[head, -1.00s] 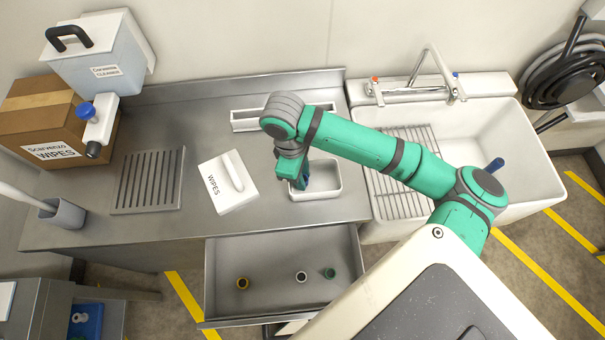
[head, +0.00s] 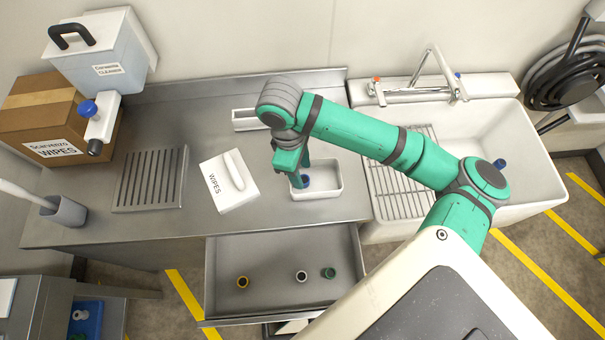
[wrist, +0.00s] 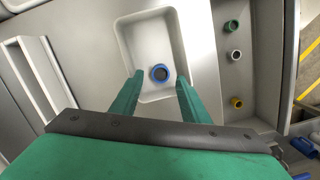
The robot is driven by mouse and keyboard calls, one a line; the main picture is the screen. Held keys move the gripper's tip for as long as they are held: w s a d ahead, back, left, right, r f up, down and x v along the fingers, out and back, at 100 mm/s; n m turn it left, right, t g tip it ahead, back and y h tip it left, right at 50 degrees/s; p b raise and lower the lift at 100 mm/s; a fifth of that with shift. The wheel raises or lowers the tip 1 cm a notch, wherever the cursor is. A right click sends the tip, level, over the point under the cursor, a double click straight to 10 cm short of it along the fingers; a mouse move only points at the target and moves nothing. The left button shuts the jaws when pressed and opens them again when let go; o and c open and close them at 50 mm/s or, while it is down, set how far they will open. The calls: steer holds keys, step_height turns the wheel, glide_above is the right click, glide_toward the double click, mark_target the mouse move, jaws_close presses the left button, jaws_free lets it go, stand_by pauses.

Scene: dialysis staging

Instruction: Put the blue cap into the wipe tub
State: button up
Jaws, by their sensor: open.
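The blue cap (wrist: 160,73) is a blue ring with a dark centre. It lies inside the open white tub (wrist: 128,33), on the tub's floor, and shows as a small blue patch in the head view (head: 306,181). The tub (head: 339,180) stands on the steel counter, right of a white piece marked WIPES (head: 228,182). My gripper (head: 299,176) is over the tub's left part, pointing down. In the wrist view my gripper (wrist: 159,73) is open, with its green fingers apart on either side of the cap and no visible contact.
An open drawer (head: 250,250) below the counter holds a yellow, a white and a green ring cap. A slotted white holder (head: 245,119) stands behind the tub. The sink (head: 500,130) is to the right. A slatted grate (head: 150,180) lies to the left.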

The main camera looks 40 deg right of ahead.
step_height(320, 180, up, 9)
steer(key=w, duration=0.1)
steer(key=shift+a, duration=0.45)
steer(key=shift+f, duration=0.1)
